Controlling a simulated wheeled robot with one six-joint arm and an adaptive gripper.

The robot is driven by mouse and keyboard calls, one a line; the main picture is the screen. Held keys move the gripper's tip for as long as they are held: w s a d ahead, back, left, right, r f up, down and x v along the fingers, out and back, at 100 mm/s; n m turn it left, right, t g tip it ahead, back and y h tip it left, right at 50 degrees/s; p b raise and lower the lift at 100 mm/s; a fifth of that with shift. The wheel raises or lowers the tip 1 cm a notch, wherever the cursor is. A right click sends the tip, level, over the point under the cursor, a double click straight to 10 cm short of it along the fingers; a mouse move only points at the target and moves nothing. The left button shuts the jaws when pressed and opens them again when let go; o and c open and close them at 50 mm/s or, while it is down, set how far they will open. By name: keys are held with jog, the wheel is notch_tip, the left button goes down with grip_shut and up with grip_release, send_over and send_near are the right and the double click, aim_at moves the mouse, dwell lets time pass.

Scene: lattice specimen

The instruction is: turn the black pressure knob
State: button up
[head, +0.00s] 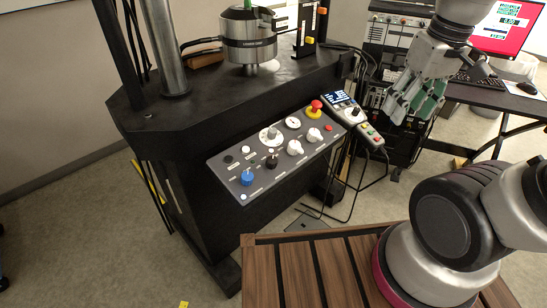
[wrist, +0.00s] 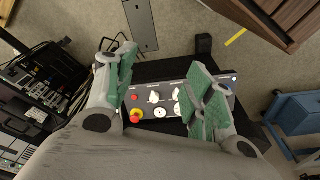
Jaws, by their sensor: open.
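The black pressure knob (head: 271,161) is on the sloped grey control panel (head: 222,162) on the front of the black machine, right of the blue knob (head: 247,178). My gripper (head: 415,105) is open and empty, with green pads, up and to the right of the panel, well apart from the knob. In the wrist view, the panel (wrist: 146,113) shows between and beyond the open fingers (wrist: 162,65). The right finger covers part of the panel there, and I cannot make out the black knob.
A red emergency stop (head: 316,106) and white knobs (head: 295,147) share the panel. A handheld controller (head: 353,119) with a cable hangs at its right end. A slatted wooden surface (head: 318,270) is in front. A desk with a keyboard (head: 480,80) stands at right.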

jog(key=w+a+f+n+g, duration=0.1)
jog(key=w+a+f+g, duration=0.2)
jog(key=w+a+f, duration=0.45)
jog(key=m+t+y, duration=0.2)
jog(key=m, duration=0.2)
send_near(272, 160)
jog(key=shift+w+a+f, duration=0.15)
jog(key=shift+f, duration=0.4)
jog(key=shift+a+f, duration=0.1)
jog(key=shift+f, duration=0.15)
jog(key=x, duration=0.7)
jog(key=shift+f, duration=0.1)
jog(key=shift+c, duration=0.4)
jog(key=c, duration=0.9)
